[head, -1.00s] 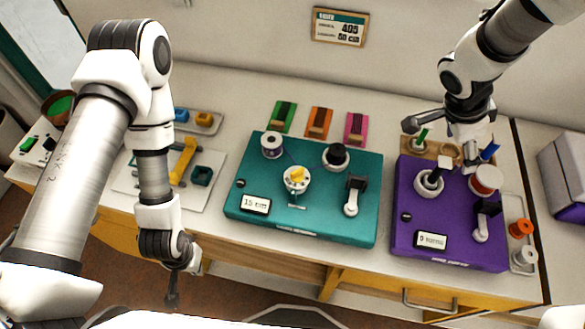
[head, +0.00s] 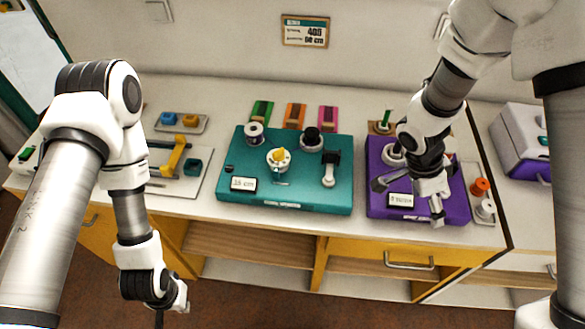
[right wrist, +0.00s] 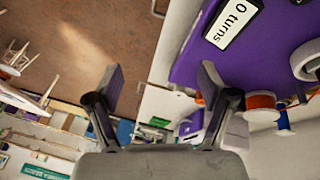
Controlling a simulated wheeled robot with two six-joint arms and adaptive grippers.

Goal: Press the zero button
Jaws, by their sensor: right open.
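The purple board (head: 456,207) stands at the right of the table, with a label (head: 400,200) that reads "0 turns" in the right wrist view (right wrist: 234,24).
The teal board carries a crank (head: 329,172) and spools. A white spool (head: 485,208) and an orange one (head: 480,187) stand right of the purple board. A purple-and-white box (head: 520,140) is farther right.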

